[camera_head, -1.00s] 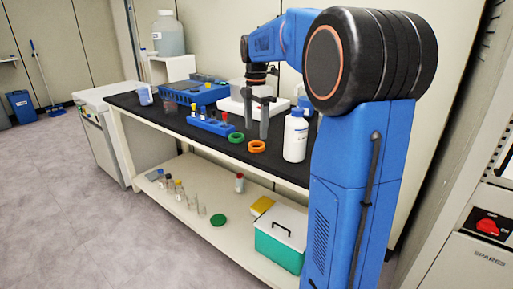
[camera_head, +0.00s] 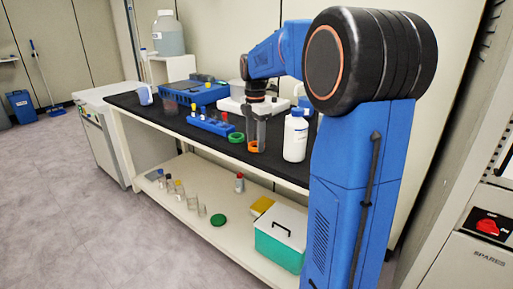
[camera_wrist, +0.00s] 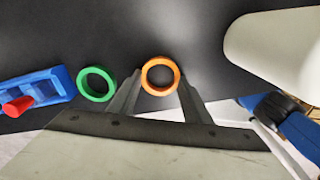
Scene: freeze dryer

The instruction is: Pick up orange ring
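The orange ring (camera_head: 253,146) lies flat on the black bench top near its front edge. In the wrist view the orange ring (camera_wrist: 147,80) sits between the tips of my gripper (camera_wrist: 160,84), with one finger on each side. The fingers are apart, and I cannot tell whether either touches the ring. In the head view my gripper (camera_head: 256,148) points down at the ring and its fingers partly cover it.
A green ring (camera_head: 236,137) lies just left of the orange one, close to a finger. A white bottle (camera_head: 295,138) stands close on the right. A blue rack (camera_head: 211,126) is further left. The front bench edge is near.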

